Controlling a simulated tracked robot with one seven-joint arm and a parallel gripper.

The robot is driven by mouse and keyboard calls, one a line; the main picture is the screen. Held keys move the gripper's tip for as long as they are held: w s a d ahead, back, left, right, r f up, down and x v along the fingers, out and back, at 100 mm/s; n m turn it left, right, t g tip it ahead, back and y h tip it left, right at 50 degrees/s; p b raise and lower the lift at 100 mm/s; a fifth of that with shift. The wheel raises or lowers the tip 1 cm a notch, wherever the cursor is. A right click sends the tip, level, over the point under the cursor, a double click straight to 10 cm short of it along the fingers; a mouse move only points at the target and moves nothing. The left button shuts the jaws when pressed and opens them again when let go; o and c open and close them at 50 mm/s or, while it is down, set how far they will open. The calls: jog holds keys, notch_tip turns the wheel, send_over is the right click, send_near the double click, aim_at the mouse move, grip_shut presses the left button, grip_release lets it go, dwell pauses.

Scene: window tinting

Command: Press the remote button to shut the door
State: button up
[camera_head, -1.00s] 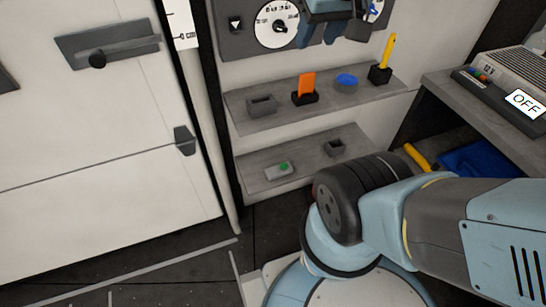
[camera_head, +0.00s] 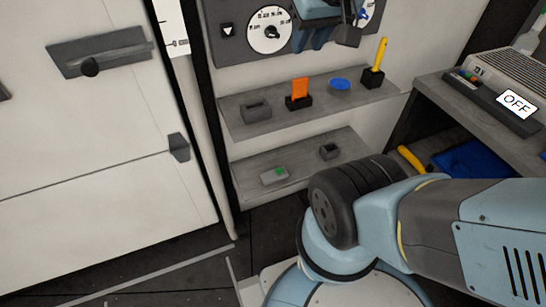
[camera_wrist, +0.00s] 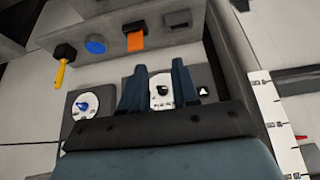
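A small grey remote (camera_head: 268,179) with a green button (camera_head: 280,171) lies on the lower wall shelf (camera_head: 300,158) in the head view. I do not make it out in the wrist view. My gripper (camera_head: 325,42) is at the top of the head view, above the upper shelf and in front of the wall panel. In the wrist view my gripper (camera_wrist: 158,67) has its two blue fingers apart with nothing between them. A large white door-like panel (camera_head: 90,140) with dark handles stands at the left; I cannot tell whether it is the task's door.
The upper shelf (camera_head: 320,100) carries an orange item (camera_head: 300,90) in a holder, a blue round item (camera_head: 339,84) and a yellow-handled tool (camera_head: 380,58). A dial panel (camera_head: 228,45) is behind my gripper. A bench with an OFF device (camera_head: 517,103) is at right.

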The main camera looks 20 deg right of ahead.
grip_shut()
dwell(1.4)
